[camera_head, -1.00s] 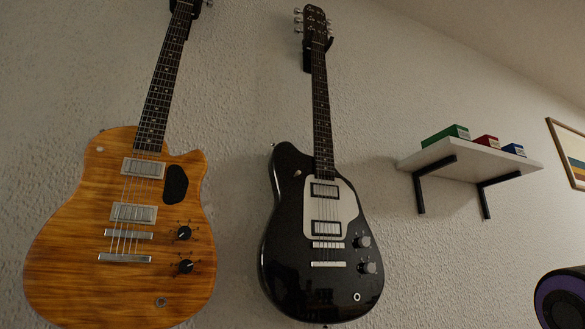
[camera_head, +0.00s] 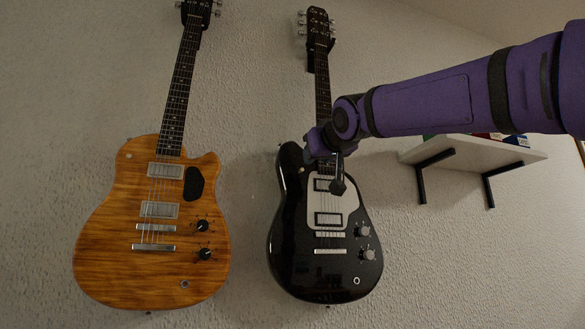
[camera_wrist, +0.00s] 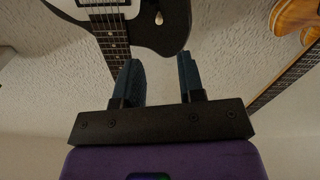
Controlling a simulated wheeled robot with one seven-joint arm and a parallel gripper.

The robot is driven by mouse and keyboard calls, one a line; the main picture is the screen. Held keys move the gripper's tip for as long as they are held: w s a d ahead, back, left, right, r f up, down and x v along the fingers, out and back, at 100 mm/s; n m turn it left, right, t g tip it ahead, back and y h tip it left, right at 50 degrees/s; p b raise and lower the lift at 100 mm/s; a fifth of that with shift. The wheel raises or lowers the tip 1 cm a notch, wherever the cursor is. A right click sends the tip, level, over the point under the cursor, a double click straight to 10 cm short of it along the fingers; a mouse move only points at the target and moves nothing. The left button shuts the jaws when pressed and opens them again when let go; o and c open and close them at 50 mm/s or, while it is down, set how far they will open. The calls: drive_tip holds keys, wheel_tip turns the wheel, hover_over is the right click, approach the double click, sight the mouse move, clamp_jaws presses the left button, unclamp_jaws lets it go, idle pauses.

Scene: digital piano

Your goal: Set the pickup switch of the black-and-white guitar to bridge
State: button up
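The black-and-white guitar (camera_head: 290,255) hangs upright on the wall, with a black body and white pickguard. It also shows at the top of the wrist view (camera_wrist: 165,40). A small pale drop-shaped part, apparently the pickup switch (camera_wrist: 158,18), sits on its black horn in the wrist view. In the head view my arm end partly covers that area, and the switch is hard to make out. Its setting cannot be told. My gripper (camera_wrist: 159,72) is open and empty, two dark blue fingers apart, near the guitar's upper body. I see no contact with the switch.
An orange wood-grain guitar (camera_head: 110,250) hangs to the left, with bare wall between the two. A white shelf (camera_head: 515,155) on black brackets is at the right, behind my forearm. Two knobs (camera_head: 367,243) sit low on the black guitar.

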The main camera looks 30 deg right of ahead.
sight(302, 169)
drive_tip(key=x, duration=0.9)
drive_tip(key=shift+w, duration=0.4)
drive_tip(key=shift+d, duration=0.1)
clamp_jaws()
